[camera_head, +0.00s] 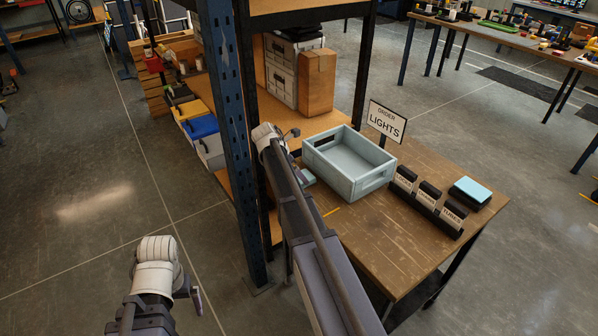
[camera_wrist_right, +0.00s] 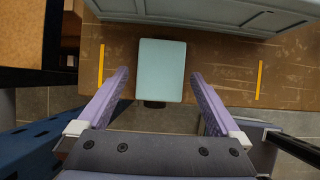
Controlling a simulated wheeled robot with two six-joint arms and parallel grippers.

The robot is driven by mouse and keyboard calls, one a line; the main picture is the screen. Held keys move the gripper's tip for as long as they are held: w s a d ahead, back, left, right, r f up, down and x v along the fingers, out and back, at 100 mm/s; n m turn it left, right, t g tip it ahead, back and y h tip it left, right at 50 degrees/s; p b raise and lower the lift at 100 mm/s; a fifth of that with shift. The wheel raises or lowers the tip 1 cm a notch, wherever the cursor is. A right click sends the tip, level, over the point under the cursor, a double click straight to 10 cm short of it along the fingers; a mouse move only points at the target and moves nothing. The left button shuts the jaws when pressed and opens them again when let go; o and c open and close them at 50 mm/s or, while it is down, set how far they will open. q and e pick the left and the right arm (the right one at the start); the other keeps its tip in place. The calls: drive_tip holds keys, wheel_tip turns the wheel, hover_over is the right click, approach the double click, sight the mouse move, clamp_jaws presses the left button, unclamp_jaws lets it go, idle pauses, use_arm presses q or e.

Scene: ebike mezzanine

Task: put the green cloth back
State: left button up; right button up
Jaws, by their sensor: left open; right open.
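No clearly green cloth shows. A flat, pale blue-green rectangular thing (camera_wrist_right: 162,68) with a dark part under its near edge lies on the table in the right wrist view. I cannot tell whether it is the cloth. My right gripper (camera_wrist_right: 160,76) is open above it, one finger on each side and apart from it. In the head view the right arm hides most of this spot. A light blue flat top on a black block (camera_head: 470,190) is at the table's right end. My left gripper (camera_head: 196,298) is open and empty over the floor at lower left.
A pale grey-blue crate (camera_head: 318,157) stands just beyond the right gripper, looking empty. Black labelled holders (camera_head: 428,200) and the order lights sign (camera_head: 387,121) are on the table. A blue rack post (camera_head: 235,140) rises close left of my right arm. Yellow tape (camera_wrist_right: 260,80) marks the tabletop.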

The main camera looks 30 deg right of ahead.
drive_tip(key=p+v, duration=0.7)
drive_tip(key=v, duration=0.2)
drive_tip(key=shift+r, duration=0.15)
